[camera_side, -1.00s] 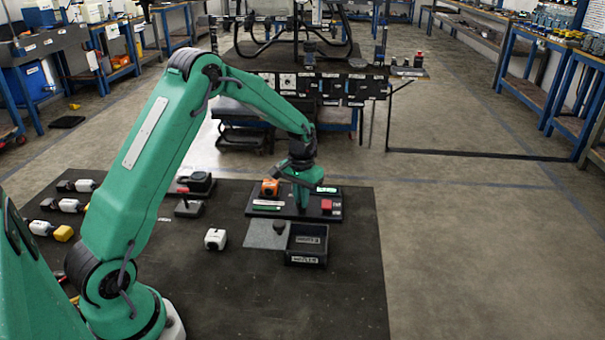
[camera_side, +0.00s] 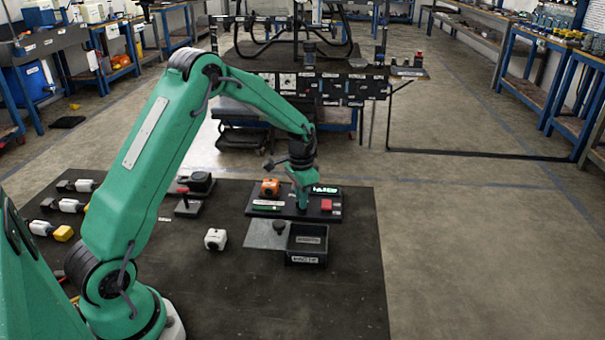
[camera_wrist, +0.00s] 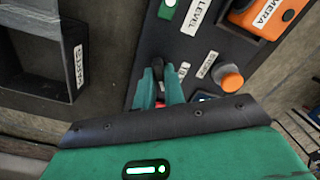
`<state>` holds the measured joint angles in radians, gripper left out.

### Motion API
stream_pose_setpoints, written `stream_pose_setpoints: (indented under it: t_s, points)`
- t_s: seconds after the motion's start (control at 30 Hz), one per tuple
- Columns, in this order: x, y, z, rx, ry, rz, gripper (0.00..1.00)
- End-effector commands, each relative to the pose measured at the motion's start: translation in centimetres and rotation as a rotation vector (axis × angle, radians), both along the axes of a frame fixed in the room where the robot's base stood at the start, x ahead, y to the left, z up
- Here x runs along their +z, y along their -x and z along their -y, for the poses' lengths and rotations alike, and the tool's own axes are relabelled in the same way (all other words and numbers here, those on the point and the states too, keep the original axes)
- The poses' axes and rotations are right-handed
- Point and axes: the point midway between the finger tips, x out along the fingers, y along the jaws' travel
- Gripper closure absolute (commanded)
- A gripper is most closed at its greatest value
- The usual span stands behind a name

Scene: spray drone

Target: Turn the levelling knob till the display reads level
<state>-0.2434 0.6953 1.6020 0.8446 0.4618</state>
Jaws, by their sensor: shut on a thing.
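The black panel (camera_side: 290,211) lies on the dark mat in the side view. My gripper (camera_side: 304,206) points down onto it, its fingers at the panel. In the wrist view my gripper (camera_wrist: 160,76) is shut on a small dark piece, which I take to be the levelling knob; the fingers mostly hide it. A lit green display (camera_side: 326,190) stands just right of the gripper in the side view; its characters are too small to read. A label reading LEVEL (camera_wrist: 199,14) lies beside a small green strip (camera_wrist: 168,5) in the wrist view.
A dark open bin (camera_side: 306,256) and a grey plate (camera_side: 263,235) lie in front. A white cube (camera_side: 215,239) stands apart. The mat's front is clear.

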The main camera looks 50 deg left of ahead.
Motion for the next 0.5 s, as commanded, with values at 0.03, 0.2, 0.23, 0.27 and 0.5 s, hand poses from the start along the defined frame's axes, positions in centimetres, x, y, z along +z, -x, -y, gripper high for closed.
stream_pose_setpoints:
  t_s: [0.03, 0.2, 0.23, 0.27, 0.5]
  points:
    - [0.07, -0.03, 0.01, -0.003, 0.000, 0.001, 1.00]
    - [0.08, -0.03, 0.01, -0.002, 0.000, 0.001, 1.00]
    - [0.08, -0.03, 0.01, -0.002, 0.000, 0.001, 1.00]
    - [0.08, -0.03, 0.01, -0.002, 0.000, 0.001, 1.00]
    - [0.05, -0.02, 0.00, -0.001, 0.000, 0.001, 0.67]
